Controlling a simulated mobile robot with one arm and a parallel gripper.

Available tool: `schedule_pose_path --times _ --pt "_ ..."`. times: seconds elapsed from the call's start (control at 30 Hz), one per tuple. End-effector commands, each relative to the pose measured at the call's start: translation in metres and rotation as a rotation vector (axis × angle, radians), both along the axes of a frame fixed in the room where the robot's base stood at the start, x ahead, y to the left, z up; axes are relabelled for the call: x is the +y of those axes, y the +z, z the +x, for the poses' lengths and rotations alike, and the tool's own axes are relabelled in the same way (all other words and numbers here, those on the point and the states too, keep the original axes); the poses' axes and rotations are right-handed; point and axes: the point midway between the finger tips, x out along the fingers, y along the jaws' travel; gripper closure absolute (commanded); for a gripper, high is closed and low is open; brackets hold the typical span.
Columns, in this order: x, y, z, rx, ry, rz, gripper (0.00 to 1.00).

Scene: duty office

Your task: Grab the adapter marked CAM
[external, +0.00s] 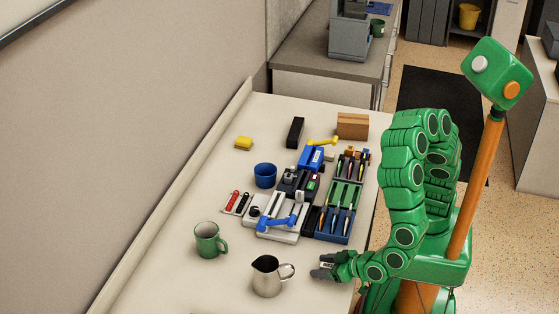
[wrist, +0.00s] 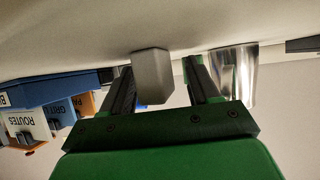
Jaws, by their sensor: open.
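My gripper (external: 322,268) is low over the near right part of the desk, right of the steel pitcher. In the wrist view, my gripper (wrist: 160,85) has its two dark fingers apart. A plain grey block (wrist: 152,75) stands between them, with a gap visible on each side. No marking shows on this face. In the external view, a small pale label with dark marks sits at the fingertips, too small to read. I cannot read CAM anywhere, so I cannot tell whether this block is the adapter. The fingers partly hide the block's surroundings.
The steel pitcher (external: 267,277) stands close by; it also shows in the wrist view (wrist: 236,75). A green mug (external: 208,240), a blue cup (external: 265,175) and a blue pen tray (external: 333,224) are farther off.

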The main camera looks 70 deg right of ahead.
Motion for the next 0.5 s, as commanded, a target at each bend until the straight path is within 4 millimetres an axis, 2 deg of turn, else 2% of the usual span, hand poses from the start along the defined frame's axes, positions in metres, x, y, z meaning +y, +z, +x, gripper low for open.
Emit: schedule_pose_path --times 0.33,0.5 --pt "-0.001 -0.0028 0.0033 0.002 0.0 -0.001 0.4" --pt "-0.0009 -0.0028 0.0031 0.002 0.0 -0.001 0.64"
